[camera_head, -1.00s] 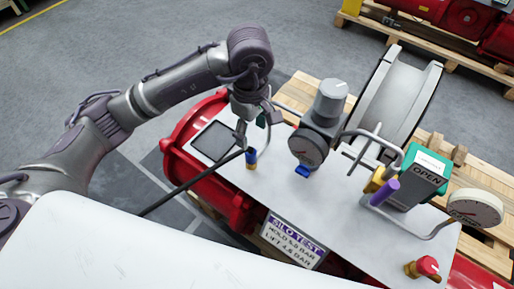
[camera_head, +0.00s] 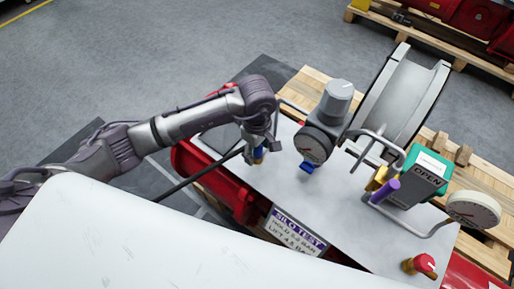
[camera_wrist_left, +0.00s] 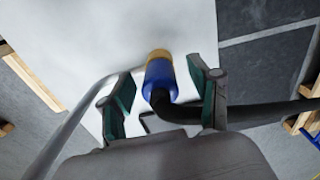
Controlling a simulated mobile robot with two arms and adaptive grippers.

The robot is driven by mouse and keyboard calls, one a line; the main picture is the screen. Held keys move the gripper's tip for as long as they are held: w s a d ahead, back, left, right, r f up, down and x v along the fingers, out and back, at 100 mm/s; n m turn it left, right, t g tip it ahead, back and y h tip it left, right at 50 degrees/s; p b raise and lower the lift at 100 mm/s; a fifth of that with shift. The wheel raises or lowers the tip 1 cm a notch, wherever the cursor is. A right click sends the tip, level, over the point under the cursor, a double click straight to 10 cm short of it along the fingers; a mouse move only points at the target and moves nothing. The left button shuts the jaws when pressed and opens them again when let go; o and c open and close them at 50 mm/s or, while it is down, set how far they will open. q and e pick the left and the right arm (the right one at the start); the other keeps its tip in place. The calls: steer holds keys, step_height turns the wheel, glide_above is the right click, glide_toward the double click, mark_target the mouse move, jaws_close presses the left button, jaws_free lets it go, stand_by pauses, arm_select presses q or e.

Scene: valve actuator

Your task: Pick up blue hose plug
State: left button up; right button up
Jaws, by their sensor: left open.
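The blue hose plug (camera_wrist_left: 159,75) has a blue body with a brass-coloured end, and a black hose (camera_wrist_left: 215,112) runs from it to the right in the left wrist view. My left gripper (camera_wrist_left: 164,88) is open, with its green-padded fingers on either side of the plug; a gap shows beside each finger. In the head view the plug (camera_head: 258,155) is partly hidden behind my left gripper (camera_head: 262,150), which is over the white panel's left part. My right gripper is not in view.
The white panel (camera_head: 340,222) carries a grey regulator with gauge (camera_head: 312,145), a purple-handled valve (camera_head: 385,190), a green OPEN box (camera_head: 424,170), a white gauge (camera_head: 473,210) and a red knob (camera_head: 425,263). A metal pipe (camera_wrist_left: 80,117) passes left of my gripper.

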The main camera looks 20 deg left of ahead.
arm_select(q)
jaws_close()
steer(key=shift+r, duration=0.1)
stand_by(0.3)
